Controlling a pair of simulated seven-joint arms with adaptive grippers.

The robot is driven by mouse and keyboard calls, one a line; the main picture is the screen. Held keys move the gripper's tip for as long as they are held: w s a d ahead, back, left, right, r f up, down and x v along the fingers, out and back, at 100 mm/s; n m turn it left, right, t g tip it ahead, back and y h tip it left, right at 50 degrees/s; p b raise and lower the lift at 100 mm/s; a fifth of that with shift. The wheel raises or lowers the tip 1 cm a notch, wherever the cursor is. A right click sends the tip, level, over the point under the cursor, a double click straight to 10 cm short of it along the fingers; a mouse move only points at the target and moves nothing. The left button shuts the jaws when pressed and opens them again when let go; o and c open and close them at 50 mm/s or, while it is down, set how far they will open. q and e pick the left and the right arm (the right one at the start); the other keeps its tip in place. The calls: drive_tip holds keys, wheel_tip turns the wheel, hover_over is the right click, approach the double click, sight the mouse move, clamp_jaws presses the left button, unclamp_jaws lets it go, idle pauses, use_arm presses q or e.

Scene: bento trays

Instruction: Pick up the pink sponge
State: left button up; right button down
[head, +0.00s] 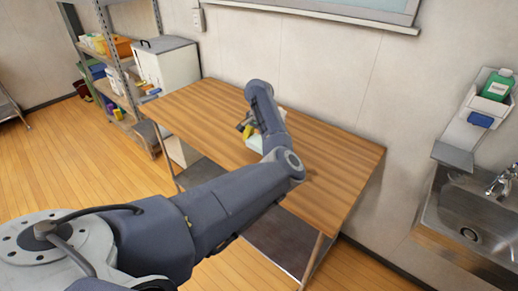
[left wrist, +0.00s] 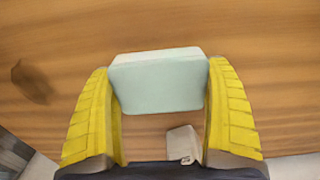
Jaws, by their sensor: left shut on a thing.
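No pink sponge shows in either view. A pale mint-green block with rounded edges (left wrist: 158,82) sits between the two yellow fingers of my left gripper (left wrist: 160,90), which is shut on it. In the head view the left gripper (head: 247,129) is over the wooden table, with its yellow fingers partly hidden by my arm. Part of the pale block (head: 255,143) shows beside it. I cannot tell whether the block touches the table. My right gripper is in neither view.
The wooden table (head: 335,160) is mostly bare. A small whitish piece (left wrist: 184,143) shows below the block in the wrist view. A shelf rack (head: 118,75) and a white bin (head: 168,65) stand at the left. A sink (head: 470,215) and a green bottle (head: 497,85) are at the right.

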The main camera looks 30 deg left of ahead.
sight(259, 141)
use_arm(q)
wheel_tip(259, 141, up, 17)
idle(0.4)
drive_tip(key=shift+o, duration=0.8)
drive_tip(key=c, duration=0.4)
drive_tip(key=shift+c, duration=0.3)
